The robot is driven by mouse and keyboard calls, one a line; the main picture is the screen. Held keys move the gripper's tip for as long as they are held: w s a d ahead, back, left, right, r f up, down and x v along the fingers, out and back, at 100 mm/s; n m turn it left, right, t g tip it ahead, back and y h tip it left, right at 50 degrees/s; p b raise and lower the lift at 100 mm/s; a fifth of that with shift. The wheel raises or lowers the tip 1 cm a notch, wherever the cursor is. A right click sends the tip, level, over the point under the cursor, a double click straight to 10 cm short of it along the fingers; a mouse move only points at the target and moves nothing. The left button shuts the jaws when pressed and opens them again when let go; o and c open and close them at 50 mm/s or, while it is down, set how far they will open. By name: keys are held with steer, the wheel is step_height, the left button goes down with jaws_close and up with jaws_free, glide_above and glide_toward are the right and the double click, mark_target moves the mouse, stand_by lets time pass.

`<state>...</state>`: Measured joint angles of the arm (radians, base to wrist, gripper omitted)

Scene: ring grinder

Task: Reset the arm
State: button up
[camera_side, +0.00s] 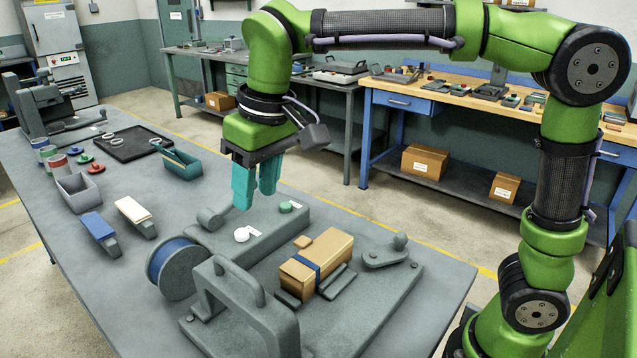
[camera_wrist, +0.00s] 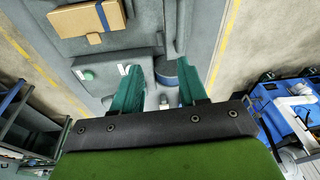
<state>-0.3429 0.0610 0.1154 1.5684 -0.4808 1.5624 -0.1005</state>
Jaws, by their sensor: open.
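My gripper (camera_side: 255,185) has two teal fingers and hangs above the grey table, over the panel with a white button (camera_side: 242,234) and a green button (camera_side: 286,207). The fingers are apart with nothing between them. In the wrist view my gripper (camera_wrist: 165,100) also shows open and empty, with the green button (camera_wrist: 88,74) to its left. My green arm reaches in from the right, raised over the table. A tan block with a blue band (camera_side: 316,263) rests on the grey fixture (camera_side: 365,310) to the right of the gripper.
A blue-sided wheel (camera_side: 178,267) and a grey handled part (camera_side: 240,305) stand near the front. A teal bin (camera_side: 182,163), grey bin (camera_side: 78,193), blue-topped block (camera_side: 99,230), white-topped block (camera_side: 133,212), several cans and a black tray (camera_side: 125,147) sit left. Workbenches line the back.

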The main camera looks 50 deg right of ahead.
steer(key=s+d+f+m+t+y, duration=0.1)
steer(key=s+d+f+m+t, duration=0.4)
steer(key=s+d, duration=0.7)
steer(key=shift+s+d+f, duration=0.15)
steer(key=shift+d+f, duration=0.5)
steer(key=shift+d, duration=0.35)
steer(key=shift+c, duration=0.4)
